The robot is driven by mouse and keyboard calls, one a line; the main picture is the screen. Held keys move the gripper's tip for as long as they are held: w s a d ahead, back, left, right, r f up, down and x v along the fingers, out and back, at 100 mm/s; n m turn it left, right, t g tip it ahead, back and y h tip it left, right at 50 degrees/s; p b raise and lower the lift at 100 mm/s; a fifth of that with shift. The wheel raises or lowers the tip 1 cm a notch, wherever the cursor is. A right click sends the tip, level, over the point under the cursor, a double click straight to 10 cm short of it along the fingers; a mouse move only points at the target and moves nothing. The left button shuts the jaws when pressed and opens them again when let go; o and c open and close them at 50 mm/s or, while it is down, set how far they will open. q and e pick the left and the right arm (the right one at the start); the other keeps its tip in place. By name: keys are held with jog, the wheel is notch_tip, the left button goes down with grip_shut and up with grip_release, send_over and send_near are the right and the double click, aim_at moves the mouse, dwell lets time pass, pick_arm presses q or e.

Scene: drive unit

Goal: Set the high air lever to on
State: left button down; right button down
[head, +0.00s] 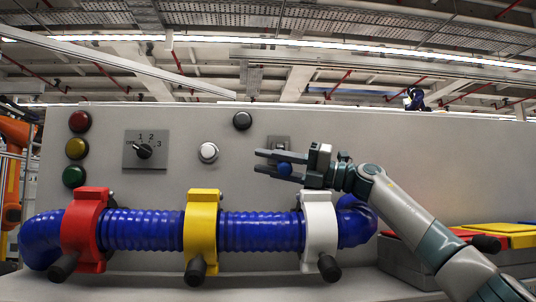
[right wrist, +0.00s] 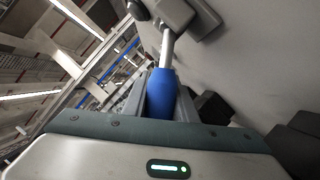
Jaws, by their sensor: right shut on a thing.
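The air lever has a blue handle (head: 284,168) and a grey mount (head: 278,142) on the panel, above the right part of the blue hose. My right gripper (head: 262,161) is shut on the blue handle. In the right wrist view the blue handle (right wrist: 161,95) sits between the fingers, and its silver rod (right wrist: 167,48) runs up to a grey mount (right wrist: 180,12). The gripper hides part of the lever in the head view, and I cannot read any on or off mark. My left gripper is not in view.
A ribbed blue hose (head: 262,232) crosses the panel below, held by red (head: 84,225), yellow (head: 201,225) and white (head: 319,225) clamps with black handles. A rotary switch (head: 144,150), a white button (head: 208,152) and coloured lamps are to the left. Bins (head: 500,235) stand at right.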

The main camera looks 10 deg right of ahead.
jog(key=c, duration=1.4)
grip_release()
jog(key=shift+c, duration=0.2)
